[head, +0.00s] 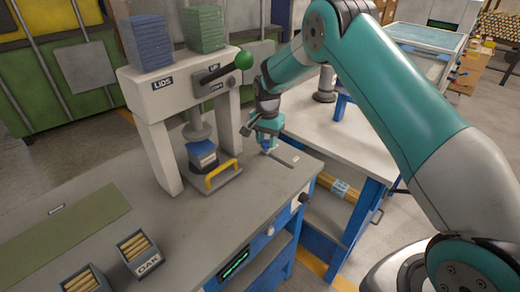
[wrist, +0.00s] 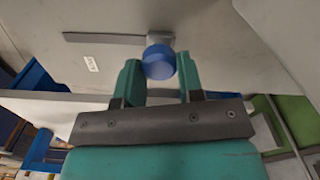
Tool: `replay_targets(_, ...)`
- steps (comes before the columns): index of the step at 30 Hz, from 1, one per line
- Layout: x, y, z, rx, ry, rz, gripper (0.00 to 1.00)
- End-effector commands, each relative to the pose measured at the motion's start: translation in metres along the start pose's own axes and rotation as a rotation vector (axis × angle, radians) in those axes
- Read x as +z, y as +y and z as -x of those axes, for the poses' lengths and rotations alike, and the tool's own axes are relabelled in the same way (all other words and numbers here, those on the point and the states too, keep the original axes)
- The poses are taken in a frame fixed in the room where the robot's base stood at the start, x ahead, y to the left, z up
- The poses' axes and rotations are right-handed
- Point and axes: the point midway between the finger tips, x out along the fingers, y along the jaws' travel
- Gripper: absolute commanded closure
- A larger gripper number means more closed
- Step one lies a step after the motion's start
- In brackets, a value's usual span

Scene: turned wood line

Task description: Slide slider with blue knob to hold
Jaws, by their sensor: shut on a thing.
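The blue knob (wrist: 159,62) sits between the two teal fingers of my gripper (wrist: 159,78) in the wrist view, and the fingers are shut on it. The slider's dark slot (wrist: 100,38) runs along the grey bench top, and the knob stands at its right end in that view. A small white label (wrist: 92,64) lies beside the slot's other half; its text is too small to read. In the head view my gripper (head: 266,140) points down at the bench near its right end, and it partly hides the knob.
A grey press (head: 160,100) with a green-balled lever (head: 243,60) and yellow handle (head: 222,176) stands left of my gripper. Oak boxes (head: 138,250) stand at the bench's front left. The bench top right of the slot is clear up to its edge.

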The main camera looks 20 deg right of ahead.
Motion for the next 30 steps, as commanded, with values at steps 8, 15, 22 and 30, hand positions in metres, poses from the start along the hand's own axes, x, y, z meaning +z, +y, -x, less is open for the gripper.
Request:
replay_targets(8,-0.003,-0.004,0.003,-0.014,0.009,0.0,1.0)
replay_targets(15,-0.003,-0.003,0.002,-0.012,0.008,-0.001,0.4)
replay_targets(22,-0.003,-0.002,0.004,-0.009,0.006,-0.001,0.4)
replay_targets(30,-0.003,-0.003,0.049,-0.013,0.01,-0.001,0.4)
